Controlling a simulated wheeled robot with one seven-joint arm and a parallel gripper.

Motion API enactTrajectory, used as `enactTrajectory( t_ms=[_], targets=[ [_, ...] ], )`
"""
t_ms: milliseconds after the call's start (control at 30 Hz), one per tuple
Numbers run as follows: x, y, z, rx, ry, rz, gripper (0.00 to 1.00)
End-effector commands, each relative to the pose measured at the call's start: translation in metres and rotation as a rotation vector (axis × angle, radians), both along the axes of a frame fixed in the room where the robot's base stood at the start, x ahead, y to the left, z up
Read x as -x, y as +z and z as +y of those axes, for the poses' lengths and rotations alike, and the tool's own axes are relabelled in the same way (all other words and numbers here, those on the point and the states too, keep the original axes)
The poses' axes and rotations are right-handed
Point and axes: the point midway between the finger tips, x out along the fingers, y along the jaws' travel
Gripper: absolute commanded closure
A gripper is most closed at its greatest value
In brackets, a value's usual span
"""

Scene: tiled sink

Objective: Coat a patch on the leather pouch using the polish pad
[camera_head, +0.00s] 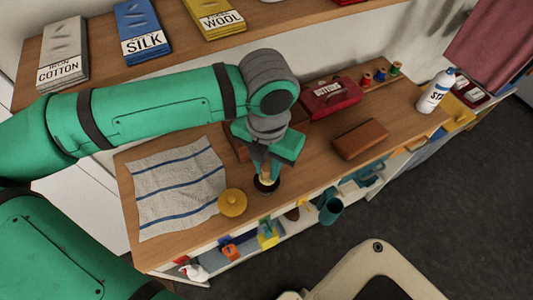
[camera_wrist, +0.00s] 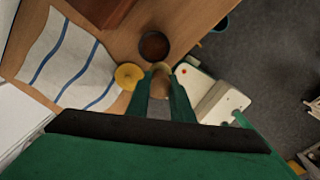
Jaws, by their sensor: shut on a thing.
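My gripper (camera_head: 266,172) points down over the front part of the wooden worktop, shut on the polish pad. The pad shows as a small tan, rounded piece between the fingertips in the wrist view (camera_wrist: 161,67). A round dark tin (camera_head: 266,187) stands right under the pad in the head view; the wrist view shows its brown contents (camera_wrist: 154,45). I cannot tell whether pad and tin touch. A brown, flat, rectangular leather piece (camera_head: 360,139), which looks like the pouch, lies to the right, apart from my gripper.
A yellow round lid-like piece (camera_head: 232,203) lies left of the tin, beside a striped cloth (camera_head: 180,185). A reddish-brown block (camera_wrist: 102,10) is partly hidden behind my gripper in the head view. A red buttons box (camera_head: 330,96), thread spools (camera_head: 380,75) and a spray bottle (camera_head: 436,92) stand farther back.

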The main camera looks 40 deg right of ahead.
Motion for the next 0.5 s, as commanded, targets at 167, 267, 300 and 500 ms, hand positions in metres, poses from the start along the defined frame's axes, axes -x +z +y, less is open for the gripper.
enactTrajectory(
  t_ms=[167, 267, 300, 500],
  targets=[
    [-0.017, -0.012, -0.016, 0.003, 0.256, 0.013, 0.97],
    [-0.025, -0.018, -0.020, -0.004, 0.370, 0.014, 0.97],
    [-0.027, -0.020, -0.021, -0.006, 0.405, 0.017, 0.97],
    [-0.033, -0.026, -0.021, -0.013, 0.491, 0.016, 0.97]
  ],
)
